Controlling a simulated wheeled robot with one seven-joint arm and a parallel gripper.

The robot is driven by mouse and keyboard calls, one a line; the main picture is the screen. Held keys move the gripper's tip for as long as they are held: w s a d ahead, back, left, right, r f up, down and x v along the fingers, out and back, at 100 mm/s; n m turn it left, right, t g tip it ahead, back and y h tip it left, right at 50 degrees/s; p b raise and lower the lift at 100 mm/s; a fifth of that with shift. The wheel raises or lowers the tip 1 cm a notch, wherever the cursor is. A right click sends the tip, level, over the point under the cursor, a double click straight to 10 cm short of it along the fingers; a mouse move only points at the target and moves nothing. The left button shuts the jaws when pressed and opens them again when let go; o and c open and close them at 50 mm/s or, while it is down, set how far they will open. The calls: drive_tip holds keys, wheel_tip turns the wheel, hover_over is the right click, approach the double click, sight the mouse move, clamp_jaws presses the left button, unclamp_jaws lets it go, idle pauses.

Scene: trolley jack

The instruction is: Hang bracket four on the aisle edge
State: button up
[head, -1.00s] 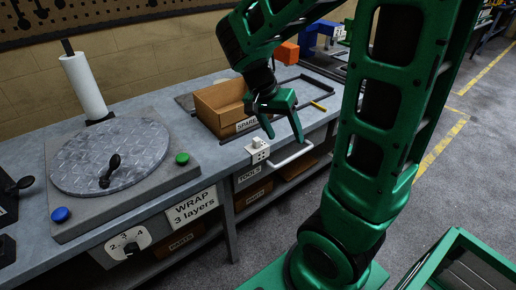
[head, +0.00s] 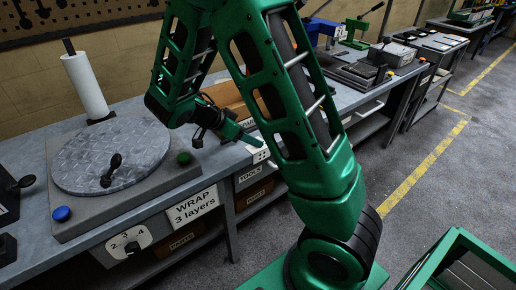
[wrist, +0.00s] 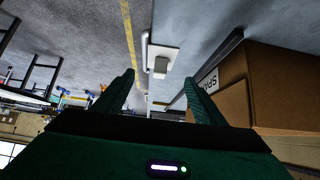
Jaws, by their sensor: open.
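A small white bracket-like piece with dark dots (head: 261,155) sits at the front edge of the bench (head: 222,162), above the TOOLS label. In the wrist view it appears as a white plate with a grey block (wrist: 162,60), ahead of and between my fingertips. I cannot read a number on it. My gripper (head: 222,138) is open and empty, just left of the white piece in the head view, and partly hidden by my own arm. The wrist view shows both green fingers (wrist: 158,82) apart with nothing between them.
A cardboard box (head: 228,98) stands on the bench behind my gripper, and close on the right in the wrist view (wrist: 265,85). A turntable (head: 112,155) with a crank and a paper roll (head: 86,85) stand left. The aisle floor (head: 440,205) is clear.

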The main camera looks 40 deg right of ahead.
drive_tip(key=shift+x, duration=2.95)
drive_tip(key=shift+r, duration=0.1)
drive_tip(key=c, duration=1.1)
